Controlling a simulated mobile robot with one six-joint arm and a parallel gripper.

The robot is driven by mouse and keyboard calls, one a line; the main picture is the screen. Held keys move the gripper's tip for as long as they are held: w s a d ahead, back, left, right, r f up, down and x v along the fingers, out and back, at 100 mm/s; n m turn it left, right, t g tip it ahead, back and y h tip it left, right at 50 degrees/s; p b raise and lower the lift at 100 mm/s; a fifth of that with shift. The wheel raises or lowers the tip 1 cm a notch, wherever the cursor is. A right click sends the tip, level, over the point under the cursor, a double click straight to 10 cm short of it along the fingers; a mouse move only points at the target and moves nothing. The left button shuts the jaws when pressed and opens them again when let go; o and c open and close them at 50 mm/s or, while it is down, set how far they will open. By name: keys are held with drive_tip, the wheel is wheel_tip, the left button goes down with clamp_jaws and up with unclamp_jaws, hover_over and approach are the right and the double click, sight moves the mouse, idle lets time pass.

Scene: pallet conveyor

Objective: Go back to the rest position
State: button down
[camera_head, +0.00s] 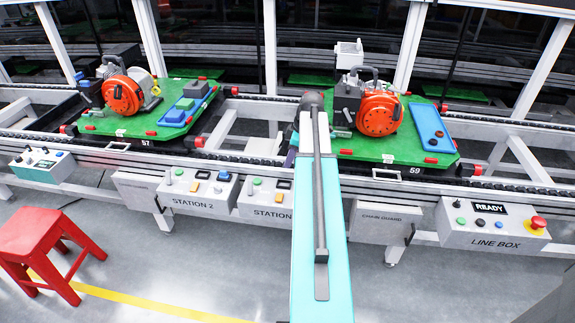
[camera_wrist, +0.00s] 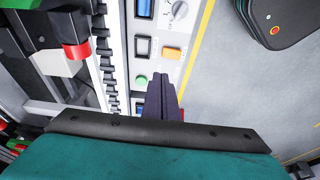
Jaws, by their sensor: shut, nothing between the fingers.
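My gripper (camera_wrist: 161,82) is shut and empty in the wrist view, its two dark fingers pressed together. I cannot tell the height of the fingertips above the panel. In the head view my teal arm reaches forward over the row of station boxes to the conveyor edge, and my gripper is mostly hidden behind it.
Pallet 57 (camera_head: 122,126) and pallet 59 (camera_head: 380,150), each with a red-orange motor, sit on the conveyor. The line box (camera_head: 480,238) reads READY and has a red emergency button (camera_head: 538,222). A red stool (camera_head: 45,240) stands at left. Floor beyond it is clear.

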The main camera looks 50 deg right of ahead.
idle(0.5)
drive_tip(key=w+a+f+n+g+y, duration=0.1)
drive_tip(key=w+a+f+n+g, duration=0.1)
drive_tip(key=a+f, duration=0.75)
drive_tip(key=w+a+f+n+g+y, duration=0.1)
drive_tip(key=w+a+f, duration=0.35)
drive_tip(key=a, duration=0.85)
drive_tip(key=s+a+f+n+g, duration=0.1)
drive_tip(key=s+a+f+g, duration=0.1)
drive_tip(key=s+a+f, duration=0.45)
drive_tip(key=s+a+f+g, duration=0.1)
drive_tip(key=s+a+f, duration=0.2)
drive_tip(key=a+f, duration=0.6)
drive_tip(key=s+a+f+m+h, duration=0.1)
drive_tip(key=s+a+f+m, duration=0.2)
drive_tip(key=s, duration=0.4)
drive_tip(key=s+a+f+m+g+h, duration=0.1)
drive_tip(key=s+a+f+m, duration=0.2)
drive_tip(key=s, duration=0.5)
drive_tip(key=s+a+f+m+g+h, duration=0.1)
drive_tip(key=s+a+f+m+h, duration=0.1)
drive_tip(key=s, duration=0.5)
wheel_tip(320, 180, down, 2)
drive_tip(key=a+m, duration=0.1)
drive_tip(key=m, duration=0.1)
drive_tip(key=shift+s+a+f+m, duration=0.15)
drive_tip(key=shift+s+m, duration=0.05)
drive_tip(key=shift+m, duration=0.1)
